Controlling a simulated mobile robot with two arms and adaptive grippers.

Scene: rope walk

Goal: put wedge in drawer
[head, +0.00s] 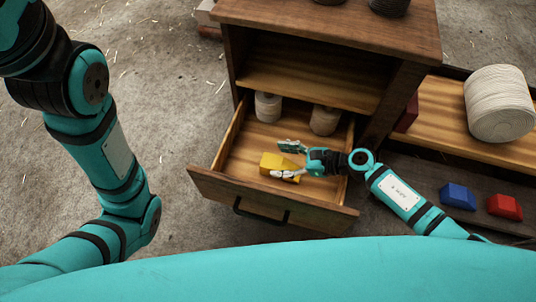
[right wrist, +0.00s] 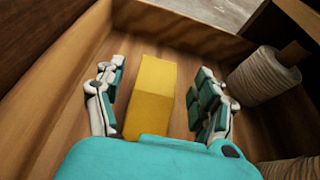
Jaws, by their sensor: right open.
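The yellow wedge (head: 279,164) is in the open drawer (head: 242,188), over its wooden floor. In the right wrist view the wedge (right wrist: 152,95) lies between the spread fingers of my right gripper (right wrist: 155,95), with gaps on both sides. In the head view my right gripper (head: 290,161) reaches into the drawer from the right, its fingers around the wedge and apart. The drawer is pulled out from a wooden cabinet (head: 330,30) and has a dark handle. My left arm shows at the left, but its gripper is out of view.
Two pale spools stand at the drawer's back, left (head: 267,106) and right (head: 324,120). A large rope spool (head: 499,104) stands on the shelf at right. A blue block (head: 458,196) and a red block (head: 505,206) lie on a lower dark surface. Floor at left is clear.

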